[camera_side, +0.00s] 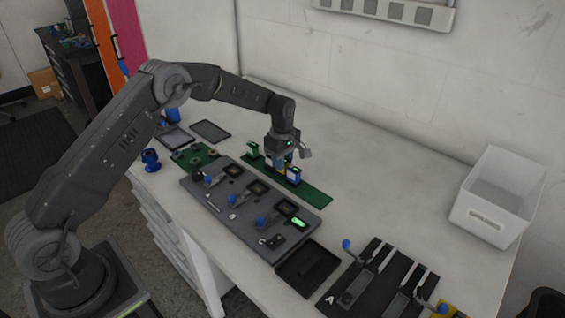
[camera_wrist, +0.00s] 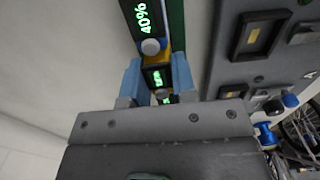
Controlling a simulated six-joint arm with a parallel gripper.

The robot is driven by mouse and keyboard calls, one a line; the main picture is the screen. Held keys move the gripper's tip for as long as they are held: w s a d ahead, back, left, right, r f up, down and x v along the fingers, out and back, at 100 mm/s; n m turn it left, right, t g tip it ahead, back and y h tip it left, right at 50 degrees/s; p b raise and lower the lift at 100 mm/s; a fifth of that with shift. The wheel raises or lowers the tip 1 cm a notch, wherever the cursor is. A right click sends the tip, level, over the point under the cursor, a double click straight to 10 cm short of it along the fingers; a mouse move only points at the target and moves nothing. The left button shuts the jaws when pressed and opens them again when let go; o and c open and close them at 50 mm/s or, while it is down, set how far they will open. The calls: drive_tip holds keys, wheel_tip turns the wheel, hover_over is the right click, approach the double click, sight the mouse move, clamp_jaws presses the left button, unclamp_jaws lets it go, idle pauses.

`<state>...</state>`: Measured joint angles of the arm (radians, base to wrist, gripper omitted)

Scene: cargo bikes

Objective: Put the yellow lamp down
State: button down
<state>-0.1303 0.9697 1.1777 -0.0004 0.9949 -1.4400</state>
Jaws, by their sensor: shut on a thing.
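My gripper (camera_side: 278,162) is over the green strip (camera_side: 316,196) on the table, between two small upright units. In the wrist view its blue fingers (camera_wrist: 157,72) are shut on the yellow lamp (camera_wrist: 156,61), which has a dark face with green digits. In the side view the fingers mostly hide the lamp. I cannot tell whether its bottom touches the strip. One unit (camera_side: 253,149) stands on the strip to the left, and another with a blue side (camera_side: 294,176) stands to the right. In the wrist view a dark display reading 40% (camera_wrist: 148,18) is just beyond the lamp.
A grey fixture board (camera_side: 215,200) with several dark square pockets and blue knobs lies in front of the strip. A black tray (camera_side: 307,268) and a black clamp fixture (camera_side: 375,285) are to the right. A white bin (camera_side: 492,200) stands far right. The table behind the strip is clear.

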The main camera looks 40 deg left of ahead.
drive_tip(key=shift+f, duration=0.3)
drive_tip(key=shift+f, duration=0.15)
drive_tip(key=c, duration=0.9)
unclamp_jaws()
wheel_tip(320, 180, up, 12)
drive_tip(key=shift+r, duration=0.2)
